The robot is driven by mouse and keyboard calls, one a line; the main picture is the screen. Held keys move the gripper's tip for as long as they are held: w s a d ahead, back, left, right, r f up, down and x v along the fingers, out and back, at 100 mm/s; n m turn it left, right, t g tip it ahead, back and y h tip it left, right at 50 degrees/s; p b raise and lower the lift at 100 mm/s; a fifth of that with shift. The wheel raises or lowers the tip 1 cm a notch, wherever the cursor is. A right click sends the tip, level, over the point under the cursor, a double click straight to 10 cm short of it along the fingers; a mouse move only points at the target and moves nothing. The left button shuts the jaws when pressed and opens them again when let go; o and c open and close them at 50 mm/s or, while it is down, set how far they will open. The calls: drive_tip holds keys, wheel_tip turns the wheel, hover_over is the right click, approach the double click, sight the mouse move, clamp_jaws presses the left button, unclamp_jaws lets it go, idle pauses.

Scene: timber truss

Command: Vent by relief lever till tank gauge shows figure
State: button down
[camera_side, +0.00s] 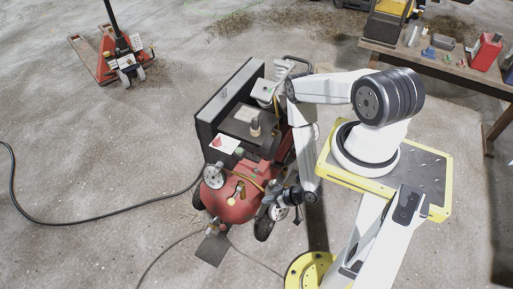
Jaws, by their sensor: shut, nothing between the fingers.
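A red compressor tank (228,208) on wheels stands in the middle of the side view. A round gauge (213,176) sits at its upper left; the dial is too small to read. Small brass and yellow fittings (232,201) sit on top of the tank. I cannot tell which of them is the relief lever. My gripper (268,203) is at the right side of the tank, low beside the fittings. It is shut and empty. Its fingertips are small and dark here, and I cannot tell whether they touch anything.
A dark open box-like housing (222,100) rises behind the tank. A black hose (95,222) lies on the concrete floor at left. A red pallet jack (110,57) stands at the upper left. A workbench (440,62) with tools is at the upper right. The floor at left is mostly clear.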

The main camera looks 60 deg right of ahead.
sight(234, 202)
drive_tip(key=shift+s+d+r+t, duration=0.15)
drive_tip(key=shift+d+r+t, duration=0.15)
drive_tip(key=shift+r, duration=0.1)
drive_tip(key=shift+f, duration=0.1)
idle(0.5)
drive_tip(key=shift+a+x, duration=0.15)
drive_tip(key=shift+x, duration=3.3)
drive_tip(key=shift+a+x, duration=0.15)
drive_tip(key=shift+x, duration=3.35)
